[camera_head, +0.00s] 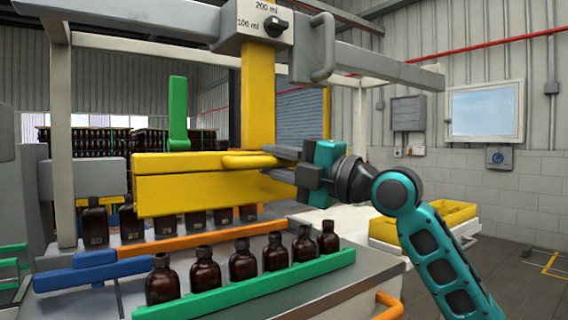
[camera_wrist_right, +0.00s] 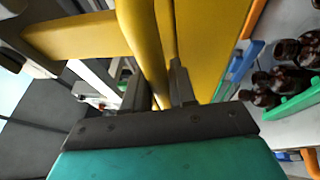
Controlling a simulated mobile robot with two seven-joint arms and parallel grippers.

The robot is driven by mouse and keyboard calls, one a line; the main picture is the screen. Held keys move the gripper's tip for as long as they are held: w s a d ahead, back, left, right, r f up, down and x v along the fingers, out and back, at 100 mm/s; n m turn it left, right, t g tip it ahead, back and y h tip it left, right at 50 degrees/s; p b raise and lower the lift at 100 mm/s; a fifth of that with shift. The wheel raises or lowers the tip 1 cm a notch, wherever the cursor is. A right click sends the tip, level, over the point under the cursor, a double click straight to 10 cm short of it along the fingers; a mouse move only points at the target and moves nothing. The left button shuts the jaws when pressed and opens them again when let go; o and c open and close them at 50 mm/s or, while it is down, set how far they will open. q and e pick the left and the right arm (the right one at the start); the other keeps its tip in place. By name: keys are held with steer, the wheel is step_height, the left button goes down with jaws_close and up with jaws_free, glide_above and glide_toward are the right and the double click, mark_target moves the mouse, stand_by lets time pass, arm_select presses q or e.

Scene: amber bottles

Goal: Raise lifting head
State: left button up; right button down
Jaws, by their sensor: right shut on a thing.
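The yellow lifting head (camera_head: 190,192) is a long box on a yellow upright (camera_head: 258,100). My right gripper (camera_head: 283,158) is at its right end, shut on the yellow handle (camera_head: 245,160). In the right wrist view the handle (camera_wrist_right: 147,45) runs between the dark fingers (camera_wrist_right: 158,92). A row of amber bottles (camera_head: 164,226) stands directly below the head. The head hides most of their tops, so I cannot tell whether it touches them. My left gripper is not in view.
Several amber bottles (camera_head: 243,262) stand in front behind a green rail (camera_head: 250,289). Orange (camera_head: 205,240) and blue (camera_head: 75,277) bars lie between the rows. A grey crossbeam with a black knob (camera_head: 276,26) is above. Yellow crates (camera_head: 440,222) sit at right.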

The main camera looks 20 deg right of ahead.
step_height(320, 180, up, 10)
steer(key=p, duration=0.7)
steer(key=shift+r, duration=0.15)
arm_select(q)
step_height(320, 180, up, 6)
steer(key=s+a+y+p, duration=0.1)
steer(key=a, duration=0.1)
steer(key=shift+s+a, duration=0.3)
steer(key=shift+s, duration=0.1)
arm_select(e)
steer(key=shift+d+r, duration=0.1)
steer(key=shift+r, duration=0.7)
steer(key=shift+s+r, duration=0.1)
steer(key=shift+r, duration=0.05)
steer(key=c, duration=1.1)
jaws_free()
steer(key=shift+o, duration=0.4)
steer(key=shift+f, duration=0.2)
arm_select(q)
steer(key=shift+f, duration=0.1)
